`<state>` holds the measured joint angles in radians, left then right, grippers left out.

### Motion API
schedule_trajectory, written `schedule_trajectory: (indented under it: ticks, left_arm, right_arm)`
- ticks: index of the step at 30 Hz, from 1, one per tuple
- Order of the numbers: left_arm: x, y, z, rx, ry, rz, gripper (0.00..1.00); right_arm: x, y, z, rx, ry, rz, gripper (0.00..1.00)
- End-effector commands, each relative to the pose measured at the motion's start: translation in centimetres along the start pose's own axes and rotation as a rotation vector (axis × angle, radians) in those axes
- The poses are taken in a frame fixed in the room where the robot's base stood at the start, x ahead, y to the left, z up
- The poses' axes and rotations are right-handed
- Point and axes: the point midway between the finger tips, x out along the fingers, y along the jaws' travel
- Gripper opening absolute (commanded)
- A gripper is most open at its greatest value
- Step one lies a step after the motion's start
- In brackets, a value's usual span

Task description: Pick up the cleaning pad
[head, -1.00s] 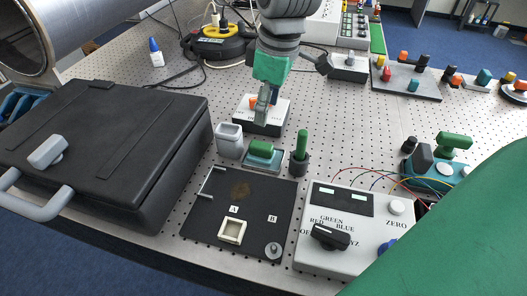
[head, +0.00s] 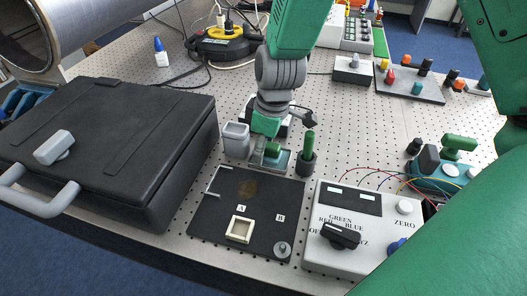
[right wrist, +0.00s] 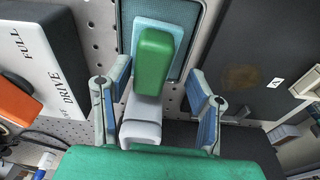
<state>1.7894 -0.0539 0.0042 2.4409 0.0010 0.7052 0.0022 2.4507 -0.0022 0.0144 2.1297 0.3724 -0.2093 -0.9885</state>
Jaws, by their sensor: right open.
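The cleaning pad (head: 273,151) has a green block handle and sits in a shallow grey-blue tray behind the black board. In the right wrist view the green handle (right wrist: 153,60) stands on a light blue pad base. My right gripper (head: 262,146) is just above and behind the pad. The wrist view shows the right gripper (right wrist: 158,78) open, with a finger on either side of the handle's near end. No contact between fingers and handle shows. The arm hides part of the pad in the head view. My left gripper is not in view.
A dark holder with a green-handled tool (head: 308,150) stands close right. The black board (head: 220,225) lies in front, a black case (head: 110,130) at left, a control box (head: 340,265) at right.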

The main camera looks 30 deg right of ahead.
Motion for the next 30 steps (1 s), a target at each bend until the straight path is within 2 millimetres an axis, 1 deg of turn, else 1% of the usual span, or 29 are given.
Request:
schedule_trajectory:
  ticks: [4, 5, 6, 9, 17, 20, 23, 30]
  left_arm:
    - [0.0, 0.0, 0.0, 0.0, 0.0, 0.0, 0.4]
    - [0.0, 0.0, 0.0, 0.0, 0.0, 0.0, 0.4]
    - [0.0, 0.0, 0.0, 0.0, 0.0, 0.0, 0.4]
    - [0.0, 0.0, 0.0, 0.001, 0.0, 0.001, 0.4]
    - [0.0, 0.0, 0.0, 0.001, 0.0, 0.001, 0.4]
    - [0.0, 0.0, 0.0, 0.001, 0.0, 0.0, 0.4]
    - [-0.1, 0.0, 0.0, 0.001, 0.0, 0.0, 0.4]
    - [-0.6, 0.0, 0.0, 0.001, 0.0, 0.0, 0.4]
  right_arm:
    - [0.1, 0.5, 0.4, 0.005, 0.004, -0.005, 0.48]
    - [0.1, 0.6, 0.5, 0.006, 0.004, -0.006, 0.45]
    - [0.1, 0.7, 0.5, 0.006, 0.005, -0.008, 0.31]
    - [0.2, 0.8, 0.6, 0.006, 0.005, -0.009, 0.0]
    - [0.2, 0.4, 0.3, 0.004, -0.003, -0.005, 0.0]
    - [-0.2, 0.3, 0.2, 0.003, -0.003, -0.006, 0.0]
    - [-1.5, 0.4, 0.0, 0.002, 0.0, -0.004, 0.0]
    - [-6.6, 0.4, -0.8, 0.003, 0.005, -0.001, 0.0]
